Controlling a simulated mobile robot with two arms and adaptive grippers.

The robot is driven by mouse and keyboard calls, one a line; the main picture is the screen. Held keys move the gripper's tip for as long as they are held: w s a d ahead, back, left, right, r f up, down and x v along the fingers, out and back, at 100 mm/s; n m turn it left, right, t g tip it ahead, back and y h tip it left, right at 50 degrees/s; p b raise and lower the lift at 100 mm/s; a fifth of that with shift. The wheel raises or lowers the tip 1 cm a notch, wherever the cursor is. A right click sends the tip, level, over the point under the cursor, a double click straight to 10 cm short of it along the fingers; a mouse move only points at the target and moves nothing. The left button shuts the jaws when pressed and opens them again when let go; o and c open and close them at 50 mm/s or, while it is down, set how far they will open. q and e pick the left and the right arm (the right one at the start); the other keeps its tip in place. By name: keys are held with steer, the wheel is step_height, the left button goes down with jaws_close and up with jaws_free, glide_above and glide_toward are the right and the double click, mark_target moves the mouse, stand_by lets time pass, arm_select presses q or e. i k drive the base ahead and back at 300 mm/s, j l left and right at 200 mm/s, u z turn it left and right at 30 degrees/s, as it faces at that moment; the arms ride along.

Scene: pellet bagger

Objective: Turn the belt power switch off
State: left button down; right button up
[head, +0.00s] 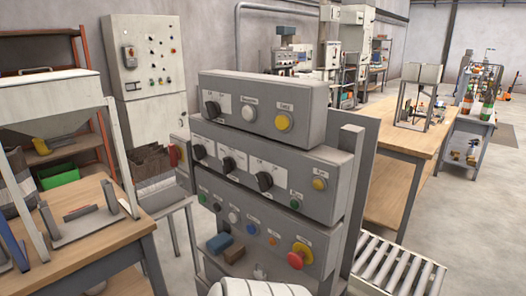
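A grey control stand with three stacked boxes stands in the middle of the head view. The top box (309,100) has a black rotary switch (212,109), a white button (248,113) and a yellow button (283,121). The middle box (335,178) has three black rotary switches: left (199,152), middle (229,165) and right (264,182). The labels are too small to read, so I cannot tell which switch is the belt power switch or its setting. Neither gripper is in view.
The lower box (318,240) carries a red emergency button (297,259) and several small buttons. A blue block (220,242) and a brown block (234,254) sit before it. A roller conveyor (402,268) lies right; a wooden table (90,250) stands left.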

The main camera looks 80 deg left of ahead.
mark_target(174, 153)
steer(key=u, duration=3.35)
